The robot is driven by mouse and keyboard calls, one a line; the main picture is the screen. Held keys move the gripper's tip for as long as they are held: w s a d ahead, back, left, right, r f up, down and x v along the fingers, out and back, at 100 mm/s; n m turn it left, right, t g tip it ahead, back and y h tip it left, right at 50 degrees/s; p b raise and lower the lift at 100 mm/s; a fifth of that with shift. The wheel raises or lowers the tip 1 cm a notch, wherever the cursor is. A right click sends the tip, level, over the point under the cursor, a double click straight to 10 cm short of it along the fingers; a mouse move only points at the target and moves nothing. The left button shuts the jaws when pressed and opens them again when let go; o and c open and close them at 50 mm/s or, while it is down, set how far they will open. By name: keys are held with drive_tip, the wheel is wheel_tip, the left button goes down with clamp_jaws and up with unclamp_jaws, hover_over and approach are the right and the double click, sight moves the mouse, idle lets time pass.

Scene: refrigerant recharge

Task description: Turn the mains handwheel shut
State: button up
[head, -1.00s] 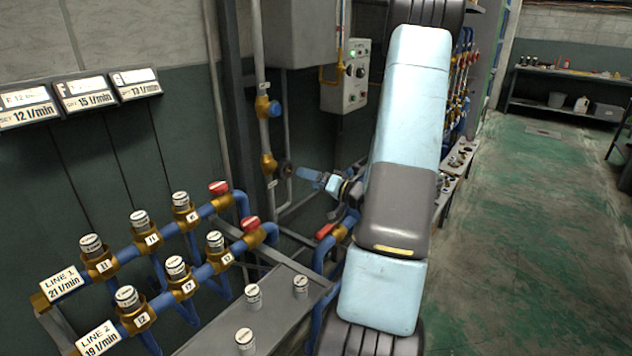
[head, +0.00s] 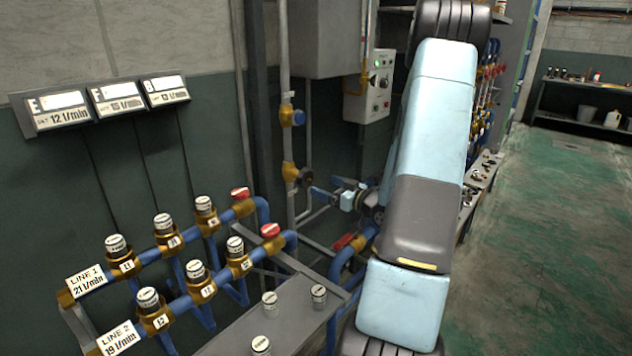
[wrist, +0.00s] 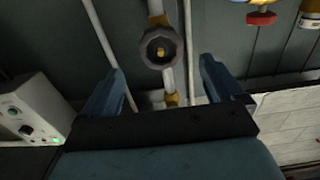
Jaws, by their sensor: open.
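The mains handwheel is a dark grey lobed wheel with a brass-coloured centre (wrist: 161,47), at the upper middle of the wrist view. In the head view the handwheel (head: 304,177) is small, on a brass valve body on the vertical pipe. My gripper (wrist: 162,68) is open and empty, its two blue fingers spread left and right below the wheel in the picture. In the head view my gripper (head: 322,186) points left, close beside the wheel. I see no clear contact; the exact gap cannot be told.
Two blue manifold lines with several white-capped valves and red knobs (head: 270,230) stand lower left. A grey bench (head: 245,325) lies in front. Open floor lies right.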

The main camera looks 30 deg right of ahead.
sight(310, 178)
drive_tip(key=x, duration=0.6)
drive_tip(key=shift+w, duration=0.3)
drive_tip(key=shift+s, duration=0.1)
drive_tip(key=c, duration=1)
drive_tip(key=m, duration=0.4)
drive_tip(key=shift+d+m, duration=0.1)
drive_tip(key=shift+m, duration=0.3)
drive_tip(key=shift+c, duration=0.3)
drive_tip(key=m, duration=0.4)
drive_tip(key=shift+m, duration=0.4)
